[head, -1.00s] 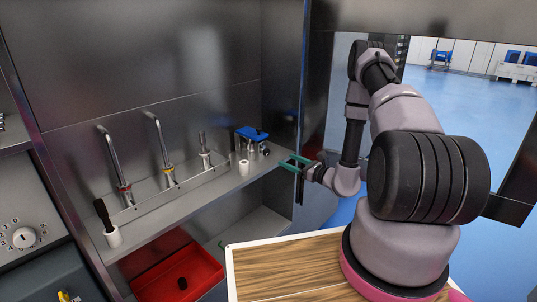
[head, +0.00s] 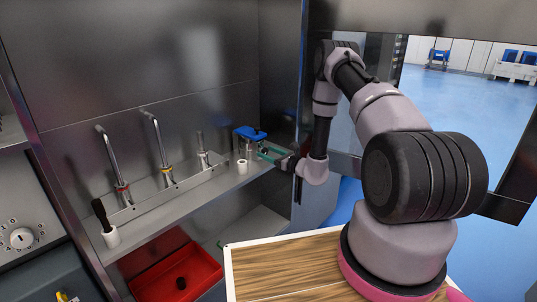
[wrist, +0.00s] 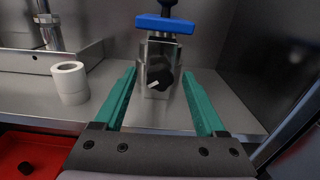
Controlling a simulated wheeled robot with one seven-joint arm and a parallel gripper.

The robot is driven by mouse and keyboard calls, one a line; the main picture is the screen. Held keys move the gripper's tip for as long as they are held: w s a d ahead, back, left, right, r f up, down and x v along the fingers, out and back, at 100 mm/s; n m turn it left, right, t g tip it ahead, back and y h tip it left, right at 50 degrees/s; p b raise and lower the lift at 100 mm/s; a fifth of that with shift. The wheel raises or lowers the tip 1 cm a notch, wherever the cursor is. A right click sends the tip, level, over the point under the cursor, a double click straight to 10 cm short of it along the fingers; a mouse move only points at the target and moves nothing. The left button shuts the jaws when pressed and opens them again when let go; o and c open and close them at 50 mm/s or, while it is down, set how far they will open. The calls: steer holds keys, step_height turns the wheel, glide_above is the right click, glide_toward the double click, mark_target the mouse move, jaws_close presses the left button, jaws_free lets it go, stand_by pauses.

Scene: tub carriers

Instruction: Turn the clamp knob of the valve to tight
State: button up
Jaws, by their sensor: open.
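The valve (wrist: 159,52) stands on the steel shelf near the back right corner, with a blue top and a metal body. Its black clamp knob (wrist: 158,82) faces my gripper and carries a white pointer mark, tilted toward the lower left. In the head view the valve's blue top (head: 248,132) shows, while the knob is hard to make out behind my gripper. My gripper (wrist: 160,100) is open, its two green fingers pointing at the valve, one on either side of the knob. In the head view my gripper (head: 268,152) reaches in over the shelf from the right. I see no contact with the knob.
A white roll (wrist: 69,82) stands on the shelf (head: 215,192) left of the valve. Metal taps (head: 163,150) rise further left, and a black-handled brush (head: 106,222) stands near the left end. A red tub (head: 180,275) is below. The right wall is close to my gripper.

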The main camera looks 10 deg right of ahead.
jaws_close()
steer(key=m, duration=0.6)
steer(key=shift+m, duration=0.3)
steer(key=m, duration=0.6)
steer(key=shift+f, duration=0.1)
steer(key=m, duration=0.6)
steer(key=shift+d+m, duration=0.1)
steer(key=shift+m, duration=0.3)
steer(key=m, duration=0.5)
steer(key=shift+s+f+m, duration=0.1)
steer(key=shift+m, duration=0.3)
